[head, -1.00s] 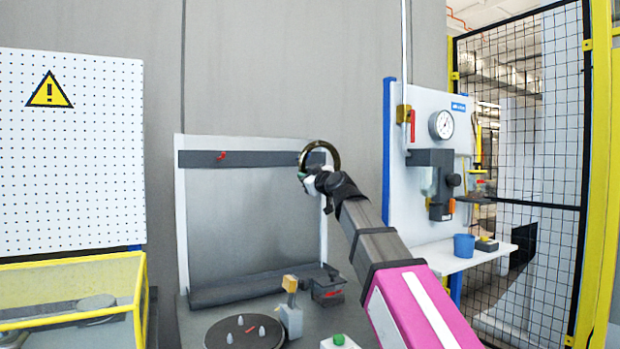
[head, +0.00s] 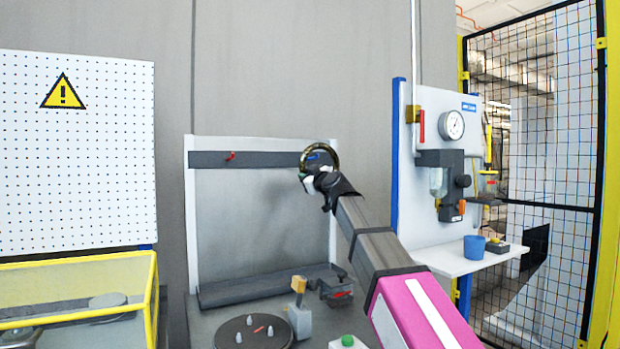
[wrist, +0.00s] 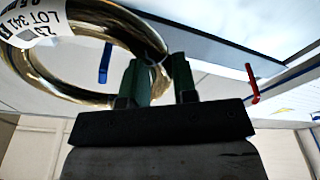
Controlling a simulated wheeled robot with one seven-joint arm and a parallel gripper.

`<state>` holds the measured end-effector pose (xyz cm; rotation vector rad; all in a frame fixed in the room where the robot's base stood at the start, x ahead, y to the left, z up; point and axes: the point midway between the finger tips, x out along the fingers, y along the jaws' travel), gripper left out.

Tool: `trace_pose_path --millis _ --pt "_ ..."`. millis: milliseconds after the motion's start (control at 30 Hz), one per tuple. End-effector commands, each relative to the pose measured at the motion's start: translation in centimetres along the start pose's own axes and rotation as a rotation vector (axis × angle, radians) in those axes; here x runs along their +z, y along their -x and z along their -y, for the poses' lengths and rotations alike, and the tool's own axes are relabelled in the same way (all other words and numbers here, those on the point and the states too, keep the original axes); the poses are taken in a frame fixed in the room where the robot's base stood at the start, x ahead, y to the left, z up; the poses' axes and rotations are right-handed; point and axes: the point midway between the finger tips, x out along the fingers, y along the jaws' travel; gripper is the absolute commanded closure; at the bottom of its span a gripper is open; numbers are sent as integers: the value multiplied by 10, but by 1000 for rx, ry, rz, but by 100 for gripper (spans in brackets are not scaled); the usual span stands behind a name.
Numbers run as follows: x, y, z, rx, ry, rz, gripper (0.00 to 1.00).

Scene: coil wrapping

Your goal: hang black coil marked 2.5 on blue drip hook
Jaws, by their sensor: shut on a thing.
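My gripper (head: 310,181) is shut on a glossy ring-shaped coil (head: 335,156), dark with a golden sheen. In the wrist view my gripper's green fingers (wrist: 161,76) pinch the lower right of the coil (wrist: 84,98). The coil carries a white label (wrist: 38,22), tilted and partly cut off, with "LOT 341" legible. The blue hook (head: 314,156) is on the board's dark rail and shows through the coil's opening. It also shows through the opening in the wrist view (wrist: 104,62). I cannot tell whether the coil touches the hook.
A red hook (head: 230,156) sits left on the same dark rail (head: 265,160). Below are a round turntable (head: 276,335) with small pegs, and a grey block with an orange-topped handle (head: 299,315). A gauge panel with a shelf and blue cup (head: 474,248) stands right.

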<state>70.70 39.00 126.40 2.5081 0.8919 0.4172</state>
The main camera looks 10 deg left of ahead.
Motion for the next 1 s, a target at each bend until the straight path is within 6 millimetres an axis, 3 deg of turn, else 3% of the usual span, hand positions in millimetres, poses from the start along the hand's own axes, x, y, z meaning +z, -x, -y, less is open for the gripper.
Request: trace_pose_path --millis 733,1000 --pt "8 -49 0 2 2 0 100" --pt "22 -45 9 1 2 0 100"
